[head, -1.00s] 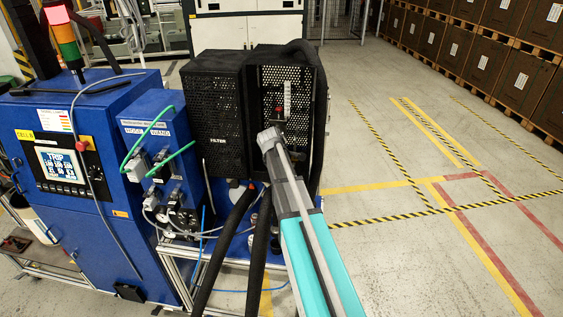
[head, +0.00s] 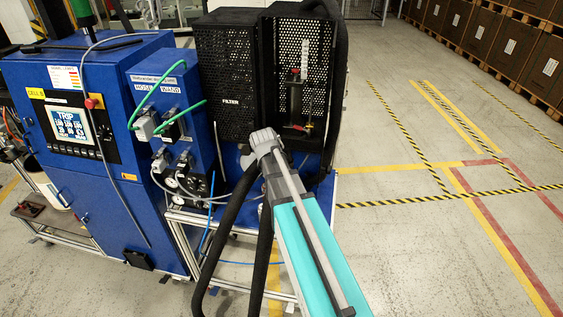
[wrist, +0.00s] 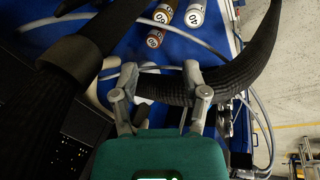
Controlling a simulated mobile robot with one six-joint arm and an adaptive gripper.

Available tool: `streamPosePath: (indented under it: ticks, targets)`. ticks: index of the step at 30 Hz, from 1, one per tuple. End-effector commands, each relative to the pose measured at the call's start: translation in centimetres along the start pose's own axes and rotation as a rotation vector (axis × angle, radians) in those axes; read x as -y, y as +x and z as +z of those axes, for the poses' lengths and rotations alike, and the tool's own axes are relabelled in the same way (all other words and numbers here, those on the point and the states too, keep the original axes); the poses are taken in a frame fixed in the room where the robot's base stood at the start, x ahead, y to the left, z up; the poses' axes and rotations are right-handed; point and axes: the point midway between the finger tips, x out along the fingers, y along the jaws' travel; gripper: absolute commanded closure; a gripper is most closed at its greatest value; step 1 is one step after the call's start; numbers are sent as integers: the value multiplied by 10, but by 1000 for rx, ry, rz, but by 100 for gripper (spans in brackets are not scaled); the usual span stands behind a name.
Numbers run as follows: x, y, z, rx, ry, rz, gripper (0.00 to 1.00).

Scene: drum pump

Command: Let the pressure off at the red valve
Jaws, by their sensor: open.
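A small red part (head: 295,73), which looks like the red valve, sits on top of an upright dark body inside the open-fronted black perforated housing (head: 318,62). It is small in the head view and I cannot make out its position. I cannot pick it out in the wrist view. My gripper (wrist: 161,75) is open in the wrist view, its two grey fingers spread apart. A thick black hose (wrist: 225,85) passes near the fingertips; I cannot tell whether they touch.
A blue control cabinet (head: 100,190) with a screen (head: 70,124) reading TRIP stands at the left. Black hoses (head: 232,215) hang in front of the bench. In the wrist view, numbered cylinders (wrist: 155,38) lie near the fingers. The marked floor (head: 430,240) at the right is clear.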

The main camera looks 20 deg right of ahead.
Motion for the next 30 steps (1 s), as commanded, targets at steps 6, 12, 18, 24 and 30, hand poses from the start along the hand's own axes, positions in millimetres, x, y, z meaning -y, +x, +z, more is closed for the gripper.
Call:
streamPosePath:
  ticks: [6, 12, 18, 24, 30]
  targets:
    - [63, 34, 21, 14, 108, -88, 42]
    - [109, 51, 36, 36, 200, -160, 42]
    - [135, 60, 45, 54, 253, -202, 42]
    - [153, 66, 53, 70, 292, -232, 42]
    - [167, 72, 59, 82, 317, -252, 42]
